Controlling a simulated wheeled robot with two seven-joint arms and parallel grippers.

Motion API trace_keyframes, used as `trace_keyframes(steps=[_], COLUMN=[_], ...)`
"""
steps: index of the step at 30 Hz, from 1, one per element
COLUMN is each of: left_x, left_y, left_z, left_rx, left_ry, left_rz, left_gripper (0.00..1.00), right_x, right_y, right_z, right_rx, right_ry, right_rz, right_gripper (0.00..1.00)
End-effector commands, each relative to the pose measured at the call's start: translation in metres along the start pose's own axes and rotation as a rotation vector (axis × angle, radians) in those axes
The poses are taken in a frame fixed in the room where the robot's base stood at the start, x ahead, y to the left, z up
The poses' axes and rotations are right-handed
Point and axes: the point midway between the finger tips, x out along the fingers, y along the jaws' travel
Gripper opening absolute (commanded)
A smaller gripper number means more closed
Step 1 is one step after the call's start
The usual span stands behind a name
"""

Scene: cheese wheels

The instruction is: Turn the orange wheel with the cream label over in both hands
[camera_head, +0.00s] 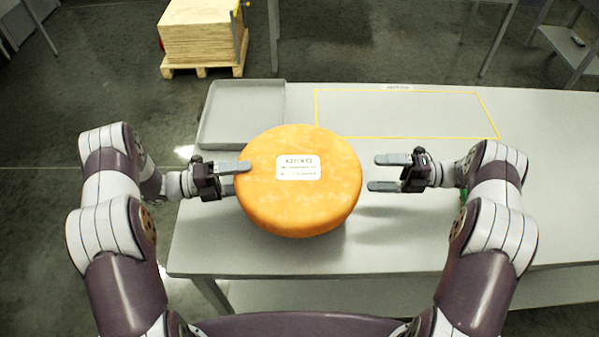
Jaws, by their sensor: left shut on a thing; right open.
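The orange wheel (300,205) with a cream label (298,167) is in the middle of the head view, above the near part of the grey table. Its labelled face is turned up and tilted toward me, and the label's text looks upside down. My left gripper (236,179) is shut on the wheel's left edge. My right gripper (378,173) is open and empty, to the right of the wheel, with its fingers pointing at it across a small gap. The wheel's underside is hidden.
A shallow grey tray (212,115) lies at the table's back left, partly behind the wheel. A yellow outlined area (405,112) at the back right is empty, with a small label (396,88) behind it. A wooden pallet stack (203,35) stands on the floor beyond the table (540,190).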

Motion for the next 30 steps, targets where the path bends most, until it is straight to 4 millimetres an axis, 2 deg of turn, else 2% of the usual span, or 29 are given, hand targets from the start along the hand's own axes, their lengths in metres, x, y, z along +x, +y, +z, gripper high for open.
trace_keyframes(steps=[4, 12, 15, 26, 30], left_x=[0.001, 0.001, 0.001, 0.001, 0.001], left_y=[0.001, 0.001, 0.001, 0.001, 0.001], left_z=[-0.001, -0.001, -0.001, -0.001, -0.001], left_rx=[-0.001, -0.001, -0.001, -0.001, -0.002], left_ry=[0.001, 0.002, 0.002, 0.003, 0.003], left_rz=[0.001, 0.001, 0.001, 0.001, 0.001], left_gripper=[0.03, 0.03, 0.03, 0.03, 0.03], right_x=[0.01, 0.052, 0.062, 0.069, 0.068], right_y=[-0.002, -0.001, -0.001, -0.001, -0.001], right_z=[-0.006, -0.007, -0.006, -0.006, -0.006], right_rx=[-0.005, -0.004, -0.005, -0.004, -0.004], right_ry=[0.026, 0.025, 0.023, 0.021, 0.021], right_rz=[0.012, 0.01, 0.01, 0.009, 0.009], right_gripper=[1.0, 1.0, 1.0, 1.0, 0.54])
